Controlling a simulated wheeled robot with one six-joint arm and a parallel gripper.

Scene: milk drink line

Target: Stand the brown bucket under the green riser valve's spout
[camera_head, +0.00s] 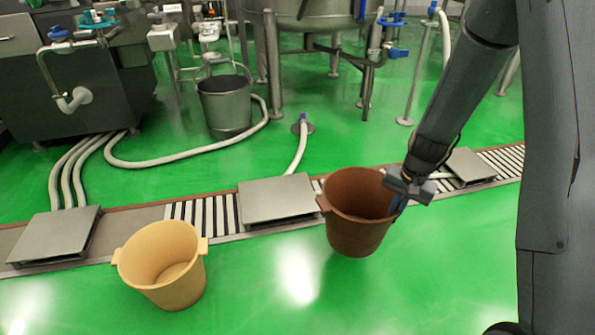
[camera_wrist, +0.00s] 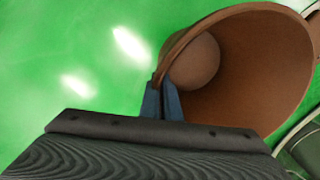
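The brown bucket (camera_head: 350,235) is at centre right in the head view, upright or nearly so, in front of the floor drain channel. My gripper (camera_head: 400,200) is at its right rim, with one blue finger showing. In the wrist view the two blue fingers of my gripper (camera_wrist: 163,103) are close together on the rim of the brown bucket (camera_wrist: 250,75), which looks empty. I cannot tell whether its base touches the floor. A teal-green valve handle (camera_head: 97,18) shows at the upper left; I cannot make out its spout.
A yellow bucket (camera_head: 180,285) stands at the front left. A grey metal bucket (camera_head: 225,108) stands farther back beside a white hose (camera_head: 185,152). Steel covers (camera_head: 278,200) and grating (camera_head: 205,212) line the drain. Blue-handled valves (camera_head: 397,52) and tank legs stand behind. Green floor is open in front.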

